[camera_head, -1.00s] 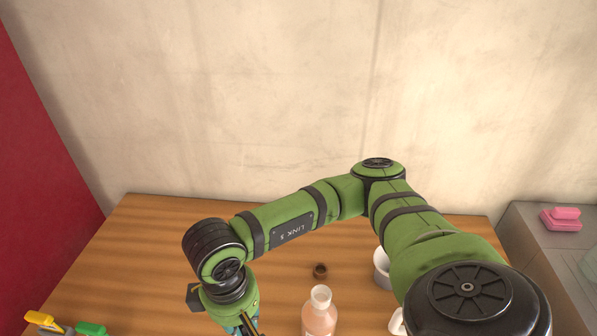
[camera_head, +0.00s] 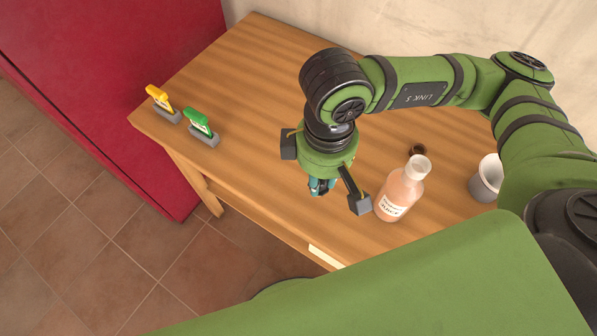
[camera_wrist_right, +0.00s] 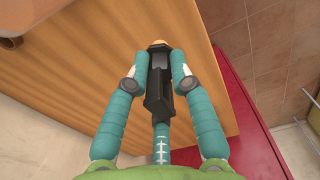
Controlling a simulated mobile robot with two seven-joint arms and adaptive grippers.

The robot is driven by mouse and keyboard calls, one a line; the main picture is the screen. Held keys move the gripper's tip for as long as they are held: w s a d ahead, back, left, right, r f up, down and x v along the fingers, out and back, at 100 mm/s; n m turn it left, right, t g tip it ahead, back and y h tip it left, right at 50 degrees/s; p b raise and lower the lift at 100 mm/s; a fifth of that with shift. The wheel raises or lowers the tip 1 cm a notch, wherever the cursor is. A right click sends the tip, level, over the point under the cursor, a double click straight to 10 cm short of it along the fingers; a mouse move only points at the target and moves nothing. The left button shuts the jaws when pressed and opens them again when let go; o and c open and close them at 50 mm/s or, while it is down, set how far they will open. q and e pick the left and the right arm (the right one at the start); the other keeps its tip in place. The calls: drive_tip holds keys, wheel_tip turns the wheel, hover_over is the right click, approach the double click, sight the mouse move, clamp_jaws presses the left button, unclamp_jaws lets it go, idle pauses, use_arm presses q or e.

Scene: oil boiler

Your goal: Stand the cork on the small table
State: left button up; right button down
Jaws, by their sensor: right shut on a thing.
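The wooden table (camera_head: 245,90) fills the middle of the head view. My right gripper (camera_head: 319,188) points down over the table, left of the juice bottle. A small tan tip, which looks like the cork (camera_wrist_right: 158,43), shows just past the fingertips. Most of it is hidden by the fingers, and it does not show in the head view. I cannot tell whether it touches the tabletop. My left gripper is not in view.
A juice bottle (camera_head: 400,190), a small brown round thing (camera_head: 418,150) and a white cup (camera_head: 487,178) stand to the right. A yellow-topped item (camera_head: 161,102) and a green-topped item (camera_head: 200,125) stand at the left. The tabletop between is clear.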

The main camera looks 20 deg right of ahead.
drive_tip(key=w+f, duration=0.1)
drive_tip(key=w, duration=0.1)
drive_tip(key=w+a+f, duration=0.1)
drive_tip(key=w+f, duration=0.1)
drive_tip(key=w, duration=0.1)
drive_tip(key=w+f, duration=0.2)
drive_tip(key=w, duration=0.1)
drive_tip(key=shift+w+a+b, duration=0.1)
drive_tip(key=shift+a+b, duration=0.1)
drive_tip(key=shift+b, duration=0.2)
wheel_tip(320, 180, down, 3)
drive_tip(key=shift+f+b, duration=0.1)
drive_tip(key=shift+b, duration=0.3)
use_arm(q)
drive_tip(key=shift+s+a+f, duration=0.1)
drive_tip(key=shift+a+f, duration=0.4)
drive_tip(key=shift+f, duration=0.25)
use_arm(e)
drive_tip(key=shift+f, duration=0.3)
drive_tip(key=shift+f+b, duration=0.2)
drive_tip(key=shift+b, duration=0.15)
drive_tip(key=c, duration=1.1)
unclamp_jaws()
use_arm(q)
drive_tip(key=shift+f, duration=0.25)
use_arm(e)
drive_tip(key=shift+r, duration=0.1)
